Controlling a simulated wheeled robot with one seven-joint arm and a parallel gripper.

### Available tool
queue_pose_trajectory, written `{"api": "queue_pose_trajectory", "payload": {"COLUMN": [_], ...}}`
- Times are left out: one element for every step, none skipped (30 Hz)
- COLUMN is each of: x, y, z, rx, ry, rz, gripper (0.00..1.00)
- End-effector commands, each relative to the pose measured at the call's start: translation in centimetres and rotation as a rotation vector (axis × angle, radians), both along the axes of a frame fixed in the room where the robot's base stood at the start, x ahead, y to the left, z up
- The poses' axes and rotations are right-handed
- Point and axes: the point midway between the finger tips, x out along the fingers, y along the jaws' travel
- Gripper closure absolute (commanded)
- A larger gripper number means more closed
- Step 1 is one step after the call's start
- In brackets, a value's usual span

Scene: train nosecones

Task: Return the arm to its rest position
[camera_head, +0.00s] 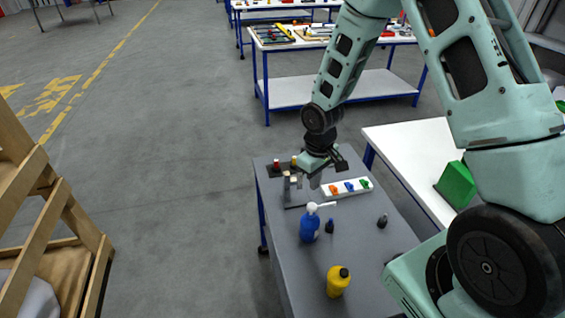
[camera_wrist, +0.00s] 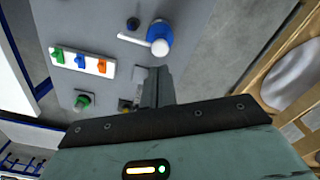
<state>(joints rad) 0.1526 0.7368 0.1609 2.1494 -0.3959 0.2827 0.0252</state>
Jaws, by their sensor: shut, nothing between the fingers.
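My arm reaches out over a grey table (camera_head: 360,270) in the head view, bent at the elbow and pointing down at its end. My gripper (camera_head: 312,182) is above the far part of the table, beside a white strip (camera_head: 343,191) with orange, blue and green switches. In the wrist view my gripper (camera_wrist: 158,86) has its fingers together and nothing between them. The blue pump bottle (camera_head: 309,229) stands nearer than the gripper and also shows in the wrist view (camera_wrist: 160,33). The fingertips' exact height above the table is hard to tell.
A white bench (camera_head: 405,145) with a green block (camera_head: 456,186) is at right, a wooden frame (camera_head: 60,220) at left.

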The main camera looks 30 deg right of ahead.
Motion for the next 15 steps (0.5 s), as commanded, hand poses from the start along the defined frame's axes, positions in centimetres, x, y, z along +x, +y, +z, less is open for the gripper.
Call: {"api": "queue_pose_trajectory", "payload": {"x": [0.0,0.0,0.0,0.0,-0.1,-0.2,-0.3,-0.5,-0.9,-1.3,-1.9,-2.8,-3.7,-4.6,-6.0], "y": [0.0,0.0,0.1,0.2,0.4,1.0,1.5,2.3,3.5,4.6,5.7,7.3,8.6,9.8,11.2], "z": [0.0,0.0,0.0,0.1,0.1,0.3,0.6,0.9,1.4,1.9,2.4,3.1,3.7,4.2,4.9], "rx": [0.0,0.0,0.0,0.0,0.001,0.001,0.002,0.003,0.005,0.007,0.008,0.01,0.014,0.017,0.02], "ry": [0.0,0.0,0.0,-0.001,-0.002,-0.003,-0.006,-0.009,-0.011,-0.014,-0.016,-0.019,-0.021,-0.022,-0.023], "rz": [0.0,0.0,0.001,0.002,0.005,0.011,0.018,0.025,0.04,0.051,0.064,0.083,0.099,0.114,0.135], "gripper": [1.0,1.0,1.0,1.0,1.0,1.0,1.0,1.0,1.0,1.0,1.0,1.0,1.0,1.0,1.0]}}
